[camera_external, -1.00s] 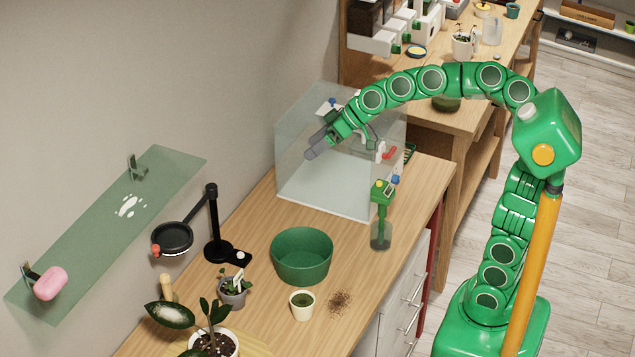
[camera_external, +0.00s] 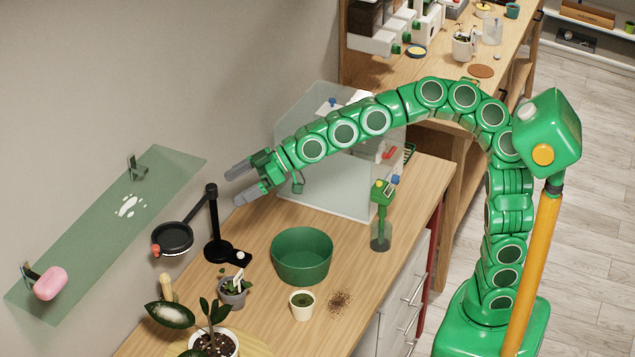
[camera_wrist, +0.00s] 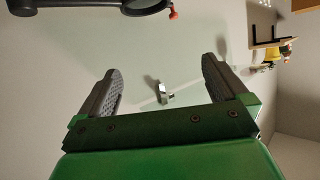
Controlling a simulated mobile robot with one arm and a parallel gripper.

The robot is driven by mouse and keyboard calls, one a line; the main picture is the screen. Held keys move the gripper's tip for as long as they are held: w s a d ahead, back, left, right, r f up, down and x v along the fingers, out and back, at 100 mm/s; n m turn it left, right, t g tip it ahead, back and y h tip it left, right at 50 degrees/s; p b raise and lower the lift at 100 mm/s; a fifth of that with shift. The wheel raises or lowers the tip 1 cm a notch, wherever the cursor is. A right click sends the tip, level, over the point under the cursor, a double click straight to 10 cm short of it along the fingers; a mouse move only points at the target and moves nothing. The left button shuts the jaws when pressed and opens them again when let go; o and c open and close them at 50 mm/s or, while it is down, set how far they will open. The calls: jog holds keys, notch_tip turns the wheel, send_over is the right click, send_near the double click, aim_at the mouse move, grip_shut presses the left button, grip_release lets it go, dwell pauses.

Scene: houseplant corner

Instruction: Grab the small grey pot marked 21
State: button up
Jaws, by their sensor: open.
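A small grey pot (camera_external: 233,293) with a leafy plant and a white tag stands on the wooden counter, left of the green bowl and in front of the black stand. Any number on the tag is too small to read. My gripper (camera_external: 240,183) is open and empty, high above the counter near the wall, up and behind the pot. In the wrist view my two grey fingers (camera_wrist: 161,88) are spread apart with nothing between them. The pot does not show in the wrist view.
A black magnifier stand (camera_external: 213,225) rises between my gripper and the pot; its arm also shows in the wrist view (camera_wrist: 85,5). A green bowl (camera_external: 302,258), a small cream pot (camera_external: 302,306), a larger white pot (camera_external: 225,340) and a glass shelf (camera_external: 90,240) are near.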

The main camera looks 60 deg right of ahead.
send_over(231, 290)
jog(key=s+d, duration=0.2)
jog(key=shift+n+y, duration=0.3)
jog(key=shift+n, duration=0.1)
notch_tip(231, 290, down, 28)
jog(key=shift+r, duration=0.25)
jog(key=shift+w+a+f, duration=0.2)
jog(key=shift+a+f, duration=0.05)
jog(key=shift+f, duration=0.4)
jog(key=shift+w+a+f, duration=0.15)
jog(key=shift+a+f, duration=0.05)
jog(key=shift+f, duration=0.45)
jog(key=shift+x, duration=1)
jog(key=c, duration=1)
jog(key=shift+o, duration=0.2)
